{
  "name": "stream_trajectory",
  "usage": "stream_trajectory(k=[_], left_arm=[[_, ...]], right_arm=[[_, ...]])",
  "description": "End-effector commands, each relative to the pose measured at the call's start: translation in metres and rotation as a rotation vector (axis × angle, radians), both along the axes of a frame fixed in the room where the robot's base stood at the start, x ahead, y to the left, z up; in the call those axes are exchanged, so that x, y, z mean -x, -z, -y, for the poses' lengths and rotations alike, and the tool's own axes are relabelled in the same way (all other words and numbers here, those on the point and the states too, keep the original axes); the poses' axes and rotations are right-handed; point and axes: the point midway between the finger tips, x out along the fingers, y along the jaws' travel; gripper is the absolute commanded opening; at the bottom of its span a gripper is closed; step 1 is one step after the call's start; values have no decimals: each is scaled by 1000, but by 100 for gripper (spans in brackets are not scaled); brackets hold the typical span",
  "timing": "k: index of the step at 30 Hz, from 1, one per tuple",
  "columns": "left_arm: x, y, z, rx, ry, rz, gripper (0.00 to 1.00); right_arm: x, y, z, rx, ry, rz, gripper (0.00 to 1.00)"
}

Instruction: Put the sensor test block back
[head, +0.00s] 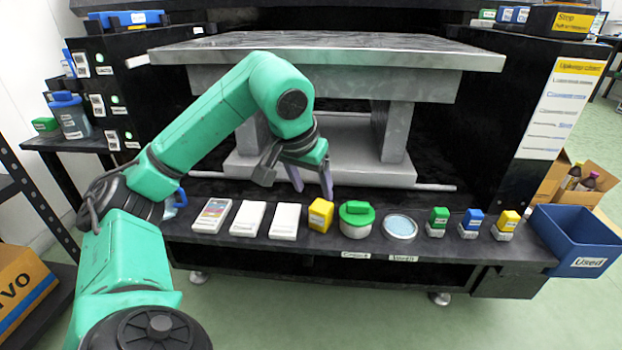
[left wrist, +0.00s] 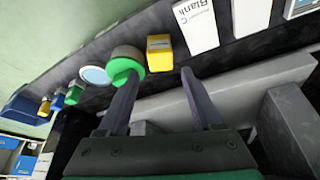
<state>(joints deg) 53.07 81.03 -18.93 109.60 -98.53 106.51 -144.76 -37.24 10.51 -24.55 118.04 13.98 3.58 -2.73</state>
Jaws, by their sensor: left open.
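A yellow block (head: 320,214) stands upright on the black front ledge, between a white box and a green-lidded jar. It is the likeliest sensor test block, though no label on it is readable. My left gripper (head: 311,185) is open and empty, above and behind the yellow block, fingers pointing down. In the left wrist view the yellow block (left wrist: 159,55) lies just beyond and between the two fingertips (left wrist: 158,80), apart from them. My right gripper is in neither view.
White boxes (head: 247,219) stand left of the block. The green-lidded jar (head: 356,220), a round dish (head: 400,227) and small green, blue and yellow-capped bottles (head: 471,222) stand right. A blue "Used" bin (head: 575,240) is at the far right. A grey metal table (head: 330,50) rises behind.

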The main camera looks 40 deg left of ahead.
Motion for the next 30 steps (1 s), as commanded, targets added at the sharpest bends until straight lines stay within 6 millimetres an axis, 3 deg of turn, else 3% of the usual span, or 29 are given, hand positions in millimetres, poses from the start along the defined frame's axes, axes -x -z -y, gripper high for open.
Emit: stream_trajectory(k=[6, 15, 17, 20, 21, 23, 24, 25, 26, 27, 29, 30], left_arm=[[3, -8, 1, 0, 0, 0, 67], [2, -4, 6, 18, 2, -5, 67], [0, 7, 23, 88, 10, -21, 67], [1, 44, 95, 390, -6, -121, 67], [8, 59, 138, 588, -47, -211, 67], [28, 67, 211, 965, -199, -451, 67], [40, 59, 252, 1234, -379, -692, 67], [43, 49, 274, 1411, -541, -894, 67], [41, 38, 287, 1563, -724, -1120, 67], [30, 29, 294, 1721, -1001, -1455, 67], [0, 40, 285, 1823, -1466, -2032, 67], [-18, 69, 273, -1382, 1407, 1930, 67]], right_arm=[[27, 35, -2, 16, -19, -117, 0], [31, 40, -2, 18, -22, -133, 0], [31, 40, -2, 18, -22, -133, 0], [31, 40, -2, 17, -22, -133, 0], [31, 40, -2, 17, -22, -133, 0], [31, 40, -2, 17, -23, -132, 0], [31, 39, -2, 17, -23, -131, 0], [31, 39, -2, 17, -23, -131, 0], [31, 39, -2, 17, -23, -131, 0], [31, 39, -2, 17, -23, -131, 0], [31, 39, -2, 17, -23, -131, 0], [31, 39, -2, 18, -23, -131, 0]])
